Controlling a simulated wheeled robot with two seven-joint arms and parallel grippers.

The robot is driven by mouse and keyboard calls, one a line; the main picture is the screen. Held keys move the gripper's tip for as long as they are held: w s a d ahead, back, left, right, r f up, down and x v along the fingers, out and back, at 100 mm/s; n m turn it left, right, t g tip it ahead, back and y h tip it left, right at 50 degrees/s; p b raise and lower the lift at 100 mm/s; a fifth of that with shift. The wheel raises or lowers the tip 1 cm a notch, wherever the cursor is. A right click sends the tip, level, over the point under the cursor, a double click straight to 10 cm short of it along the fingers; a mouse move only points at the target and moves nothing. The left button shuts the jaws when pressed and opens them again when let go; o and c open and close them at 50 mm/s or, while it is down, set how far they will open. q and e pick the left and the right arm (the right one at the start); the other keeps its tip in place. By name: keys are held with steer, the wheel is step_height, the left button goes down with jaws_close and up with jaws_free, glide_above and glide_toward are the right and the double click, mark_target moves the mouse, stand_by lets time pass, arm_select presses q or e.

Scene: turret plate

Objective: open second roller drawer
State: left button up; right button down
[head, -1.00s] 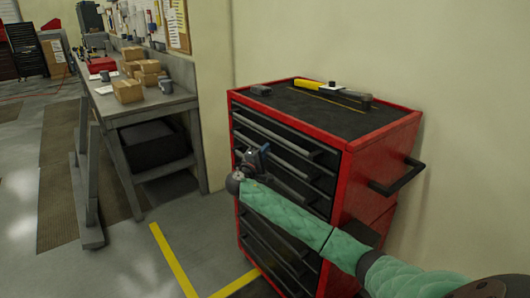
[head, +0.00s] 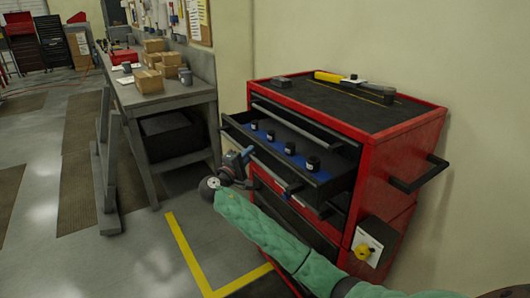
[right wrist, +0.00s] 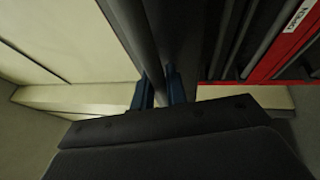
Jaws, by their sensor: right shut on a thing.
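The red roller cabinet (head: 405,170) stands at the right, with a black top. Its second drawer (head: 335,170) from the top is pulled out and shows a blue lining with several small dark round pieces (head: 290,149) in a row. The top drawer above it is closed. My right gripper (head: 246,156) is at the front of the open drawer, shut on the drawer's bar handle. In the right wrist view the dark handle bar (right wrist: 138,35) runs between the blue fingers (right wrist: 160,88). My left gripper is not in view.
A yellow-handled tool (head: 328,77) lies on the cabinet top. A side handle (head: 418,178) sticks out from the cabinet's right wall. A grey workbench (head: 165,99) with cardboard boxes (head: 149,81) stands at left. The floor before the cabinet, with yellow tape (head: 188,250), is clear.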

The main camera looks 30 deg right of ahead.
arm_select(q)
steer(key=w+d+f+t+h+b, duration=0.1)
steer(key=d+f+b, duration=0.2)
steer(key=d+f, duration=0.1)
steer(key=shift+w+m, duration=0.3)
arm_select(e)
steer(key=s+a, duration=0.1)
steer(key=a, duration=1.8)
steer(key=shift+s+a, duration=0.25)
steer(key=shift+s, duration=0.05)
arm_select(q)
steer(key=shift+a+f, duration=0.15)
arm_select(e)
steer(key=shift+f, duration=0.1)
steer(key=c, duration=1.7)
jaws_free()
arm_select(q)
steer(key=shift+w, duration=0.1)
arm_select(e)
steer(key=shift+a, duration=0.1)
